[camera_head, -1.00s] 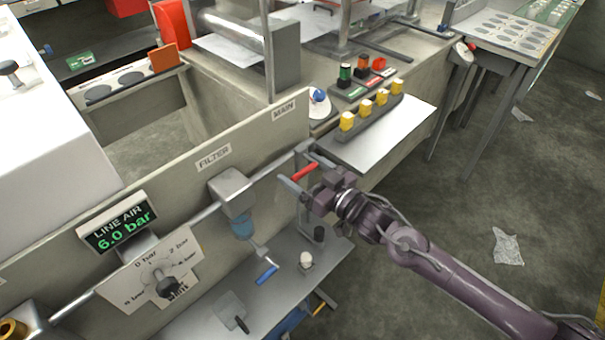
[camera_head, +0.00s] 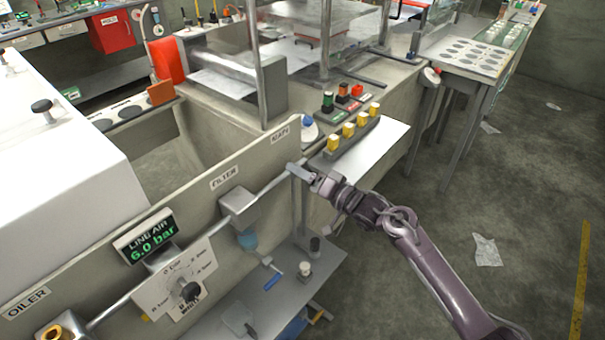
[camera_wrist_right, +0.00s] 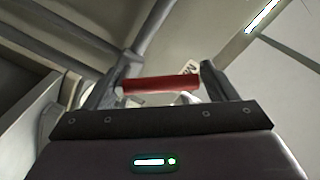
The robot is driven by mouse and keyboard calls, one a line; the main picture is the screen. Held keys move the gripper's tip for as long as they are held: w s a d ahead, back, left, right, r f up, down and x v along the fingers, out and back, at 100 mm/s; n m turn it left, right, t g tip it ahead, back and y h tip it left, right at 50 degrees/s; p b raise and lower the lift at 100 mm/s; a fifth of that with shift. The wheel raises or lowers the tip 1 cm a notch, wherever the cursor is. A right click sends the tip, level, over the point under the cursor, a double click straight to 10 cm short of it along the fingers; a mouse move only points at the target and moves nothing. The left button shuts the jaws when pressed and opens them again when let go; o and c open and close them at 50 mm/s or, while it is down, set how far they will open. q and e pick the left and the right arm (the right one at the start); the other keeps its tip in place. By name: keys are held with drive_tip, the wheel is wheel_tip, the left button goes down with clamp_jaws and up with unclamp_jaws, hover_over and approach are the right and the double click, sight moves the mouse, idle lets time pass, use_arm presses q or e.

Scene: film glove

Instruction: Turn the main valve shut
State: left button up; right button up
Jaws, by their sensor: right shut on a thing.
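The main valve's red lever (camera_wrist_right: 160,84) lies level across the right wrist view, between the two fingers of my right gripper (camera_wrist_right: 163,76), which is shut on it. In the head view my right gripper (camera_head: 308,176) is at the right end of the air pipe (camera_head: 276,184), below the MAIN label (camera_head: 280,134). There the gripper hides the red lever, so its angle to the pipe cannot be told from that view. The line air display (camera_head: 147,247) reads 6.0 bar. My left gripper is not in view.
The filter (camera_head: 238,203) and a round-scale dial plate (camera_head: 157,291) sit along the panel left of the valve. A shelf (camera_head: 325,262) with small items is below. Yellow-topped parts (camera_head: 348,130) stand on the bench behind my gripper. Floor at right is mostly clear.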

drive_tip(key=shift+w+r+m+p, duration=0.1)
drive_tip(key=shift+r+m+p, duration=0.2)
drive_tip(key=shift+r+m, duration=0.15)
drive_tip(key=shift+w+d+m+p, duration=0.25)
drive_tip(key=shift+m+p, duration=0.35)
drive_tip(key=shift+m, duration=0.35)
drive_tip(key=m, duration=0.1)
drive_tip(key=m+p, duration=0.1)
drive_tip(key=m, duration=0.1)
drive_tip(key=shift+w+d+r, duration=0.15)
drive_tip(key=shift+w+d, duration=0.15)
drive_tip(key=shift+d, duration=0.05)
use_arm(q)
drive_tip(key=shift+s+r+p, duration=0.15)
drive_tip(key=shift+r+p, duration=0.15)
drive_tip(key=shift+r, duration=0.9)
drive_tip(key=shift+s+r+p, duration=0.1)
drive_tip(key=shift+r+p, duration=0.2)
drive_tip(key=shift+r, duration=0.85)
use_arm(e)
drive_tip(key=shift+w+d+m, duration=0.2)
drive_tip(key=shift+m, duration=0.6)
drive_tip(key=shift+w+d, duration=0.1)
drive_tip(key=o, duration=1.3)
